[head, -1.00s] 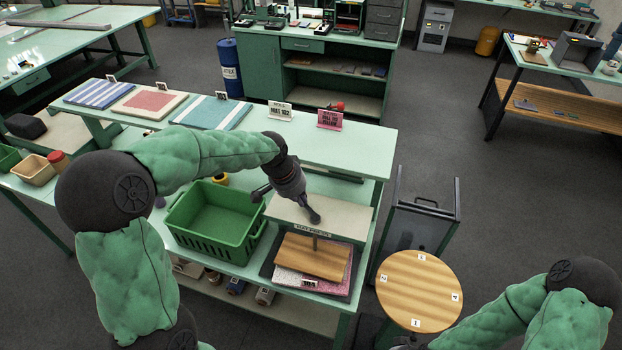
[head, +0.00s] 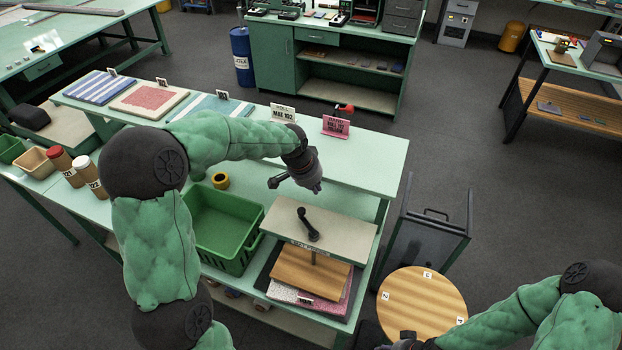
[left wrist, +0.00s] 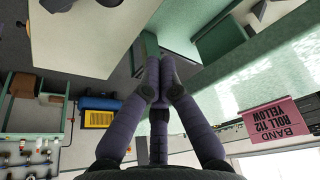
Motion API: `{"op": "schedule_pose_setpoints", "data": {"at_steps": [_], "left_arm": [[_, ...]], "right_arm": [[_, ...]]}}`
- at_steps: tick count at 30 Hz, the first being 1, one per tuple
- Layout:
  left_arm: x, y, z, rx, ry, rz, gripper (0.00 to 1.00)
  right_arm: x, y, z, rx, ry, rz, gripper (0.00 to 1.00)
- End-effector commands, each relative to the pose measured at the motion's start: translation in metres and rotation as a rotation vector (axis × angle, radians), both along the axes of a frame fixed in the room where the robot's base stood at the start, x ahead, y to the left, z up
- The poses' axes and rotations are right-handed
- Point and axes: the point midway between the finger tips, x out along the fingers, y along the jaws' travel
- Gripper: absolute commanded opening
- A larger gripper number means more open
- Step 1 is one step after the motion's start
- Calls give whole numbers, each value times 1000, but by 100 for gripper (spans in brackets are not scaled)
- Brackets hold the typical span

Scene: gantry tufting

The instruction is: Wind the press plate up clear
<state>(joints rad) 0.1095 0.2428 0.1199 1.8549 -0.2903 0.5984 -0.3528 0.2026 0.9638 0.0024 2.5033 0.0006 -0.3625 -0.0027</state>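The press has a beige top beam (head: 345,233) with a black crank handle (head: 308,224) on it. A screw runs down to the wooden press plate (head: 300,270). The plate is low over a pink and grey stack (head: 335,298); I cannot tell whether they touch. My left gripper (head: 317,188) is above and behind the beam, apart from the crank. In the left wrist view its fingers (left wrist: 160,65) come together with nothing visible between them. My right gripper (head: 398,343) is partly cut off at the bottom edge, beside the round wooden stool top.
A green crate (head: 222,228) stands left of the press. The pink sign (head: 336,126) stands on the raised shelf behind; it also shows in the left wrist view (left wrist: 275,120). A grey cabinet (head: 425,235) and round wooden top (head: 420,305) stand right of the bench.

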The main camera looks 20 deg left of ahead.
Motion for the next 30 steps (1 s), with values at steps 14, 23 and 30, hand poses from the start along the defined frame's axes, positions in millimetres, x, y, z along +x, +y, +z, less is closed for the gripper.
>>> {"op": "schedule_pose_setpoints", "data": {"at_steps": [14, 23, 30], "left_arm": [[-22, 10, -31, 0, -1, 2, 0], [-28, 12, -32, -1, -2, 0, 0], [-27, 11, -32, -1, -2, 2, 0]], "right_arm": [[0, 0, 9, 0, 0, 0, 48], [0, 0, 9, 0, 0, 0, 48], [0, 0, 8, 0, 0, 0, 48]]}}
